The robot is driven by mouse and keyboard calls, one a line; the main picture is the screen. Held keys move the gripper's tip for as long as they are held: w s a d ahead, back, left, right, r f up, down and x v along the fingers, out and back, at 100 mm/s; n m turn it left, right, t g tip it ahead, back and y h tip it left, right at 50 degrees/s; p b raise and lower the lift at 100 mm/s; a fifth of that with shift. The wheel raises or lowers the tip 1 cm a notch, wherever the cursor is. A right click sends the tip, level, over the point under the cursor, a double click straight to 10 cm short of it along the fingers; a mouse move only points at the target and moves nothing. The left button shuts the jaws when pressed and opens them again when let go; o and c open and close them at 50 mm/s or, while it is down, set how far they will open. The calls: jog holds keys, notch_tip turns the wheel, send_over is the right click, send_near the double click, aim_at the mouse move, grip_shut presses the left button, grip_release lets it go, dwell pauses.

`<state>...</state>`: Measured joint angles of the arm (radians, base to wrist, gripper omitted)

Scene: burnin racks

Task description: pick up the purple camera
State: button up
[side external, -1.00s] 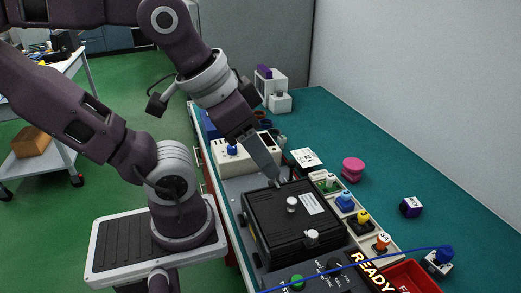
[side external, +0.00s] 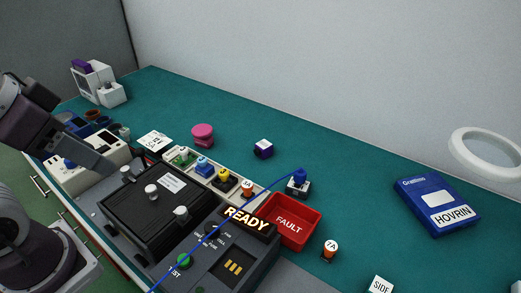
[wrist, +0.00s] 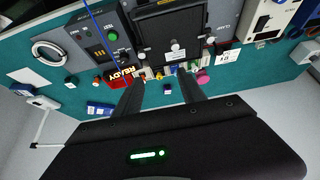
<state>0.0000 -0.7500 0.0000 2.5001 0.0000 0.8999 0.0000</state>
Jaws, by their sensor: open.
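A small purple cube with a white top (side external: 264,148) sits on the teal bench, right of the pink knob-like piece; it seems to be the purple camera, but I see no lens. It shows small and dark in the wrist view (wrist: 168,89), in the gap between my fingers. Another purple piece (side external: 82,65) lies on a white box at the far left. My gripper (wrist: 160,86) is open and empty. In the side view it is at the left, by the corner of the black fixture, well apart from the cube.
The black fixture (side external: 165,205), a row of coloured plugs (side external: 202,166), the READY panel (side external: 238,245) and a red FAULT tray (side external: 290,220) stand before the cube. A blue cable (side external: 240,215) arches over the panel. Bench behind the cube is clear.

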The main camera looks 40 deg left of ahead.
dwell(0.3)
jog(key=o, duration=0.3)
